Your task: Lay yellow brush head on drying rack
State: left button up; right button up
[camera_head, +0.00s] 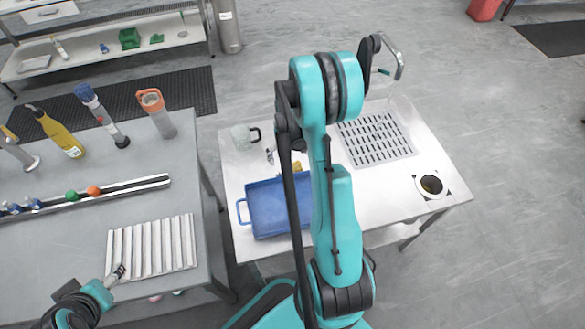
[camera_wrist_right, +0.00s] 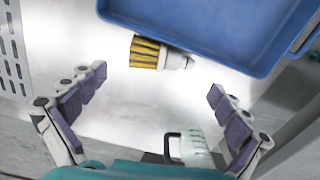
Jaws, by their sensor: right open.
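The yellow brush head (camera_wrist_right: 146,53) has yellow bristles and a pale neck. It lies on the white table in the right wrist view, close to the blue tray's edge. In the head view only a bit of it (camera_head: 297,166) shows beside my right arm. My right gripper (camera_wrist_right: 158,84) is open and empty, with the brush head beyond its fingertips. A white ribbed rack (camera_head: 152,247), which looks like the drying rack, lies bare on the left grey table. My left gripper (camera_head: 118,272) is at its lower left corner; its jaws are too small to read.
Bottles (camera_head: 58,132) and a rail with coloured balls (camera_head: 90,195) occupy the left table. A floor gap separates the tables.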

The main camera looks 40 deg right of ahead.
aim_at(289, 167)
notch_tip(289, 167, down, 8)
jog(key=b, duration=0.3)
jog(key=shift+a+r, duration=0.15)
jog(key=shift+r, duration=0.15)
jog(key=shift+c, duration=0.3)
jog(key=c, duration=0.9)
notch_tip(289, 167, up, 4)
jog(key=shift+r+p, duration=0.15)
jog(key=shift+p, duration=0.9)
jog(key=s+d+r+p, duration=0.1)
jog(key=s+r, duration=0.1)
jog(key=s, duration=0.1)
jog(key=s+d+r, duration=0.1)
jog(key=s+r, duration=0.1)
jog(key=s, duration=0.2)
jog(key=s+d+r+p, duration=0.1)
jog(key=s+r, duration=0.1)
jog(key=s, duration=0.2)
jog(key=shift+s+r+p, duration=0.1)
jog(key=shift+r+p, duration=0.25)
